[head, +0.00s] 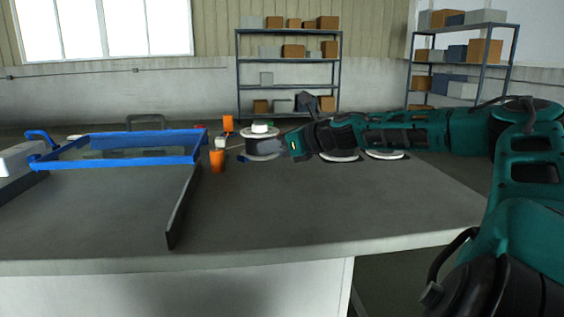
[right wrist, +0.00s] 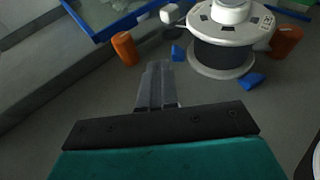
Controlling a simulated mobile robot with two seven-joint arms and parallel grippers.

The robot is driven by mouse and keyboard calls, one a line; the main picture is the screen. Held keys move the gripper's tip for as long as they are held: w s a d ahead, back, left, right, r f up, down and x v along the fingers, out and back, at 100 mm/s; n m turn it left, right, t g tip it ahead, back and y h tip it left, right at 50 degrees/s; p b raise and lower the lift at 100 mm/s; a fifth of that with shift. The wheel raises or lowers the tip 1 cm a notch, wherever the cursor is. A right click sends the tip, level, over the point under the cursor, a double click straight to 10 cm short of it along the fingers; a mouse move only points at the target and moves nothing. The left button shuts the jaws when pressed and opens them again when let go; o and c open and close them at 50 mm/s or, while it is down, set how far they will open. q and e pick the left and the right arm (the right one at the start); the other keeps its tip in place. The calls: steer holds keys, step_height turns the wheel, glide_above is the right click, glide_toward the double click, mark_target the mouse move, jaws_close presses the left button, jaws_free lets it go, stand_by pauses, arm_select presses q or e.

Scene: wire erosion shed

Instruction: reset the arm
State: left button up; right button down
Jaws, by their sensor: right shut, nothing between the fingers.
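My right arm reaches in from the right across the table in the head view. My right gripper (head: 284,147) points left, near a grey spool with white flanges (head: 262,146). In the right wrist view my right gripper (right wrist: 158,66) has its grey fingers together with nothing between them. The spool (right wrist: 222,50) stands upright beyond the fingertips and to their right, with a white round piece on top. The fingers look apart from it. My left gripper is in neither view.
A blue-framed tray (head: 120,163) lies on the grey table (head: 330,215) at left, beside a dark upright strip (head: 182,205). Orange cylinders (head: 217,161) and small blue pieces (right wrist: 250,80) are near the spool. White discs (head: 386,154) lie behind my arm. The front right tabletop is clear.

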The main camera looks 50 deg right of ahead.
mark_target(282, 174)
steer(key=shift+s+d+b, duration=0.15)
steer(key=shift+s+b, duration=0.6)
steer(key=shift+b, duration=0.2)
steer(key=shift+s+r+b, duration=0.15)
steer(key=shift+s+b, duration=0.2)
steer(key=shift+s+d+r+b, duration=0.15)
steer(key=shift+s+r+b, duration=0.1)
steer(key=shift+s+b, duration=0.2)
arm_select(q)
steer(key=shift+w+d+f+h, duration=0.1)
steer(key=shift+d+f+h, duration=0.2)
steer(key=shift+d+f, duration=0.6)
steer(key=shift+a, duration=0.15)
arm_select(e)
steer(key=shift+r, duration=0.15)
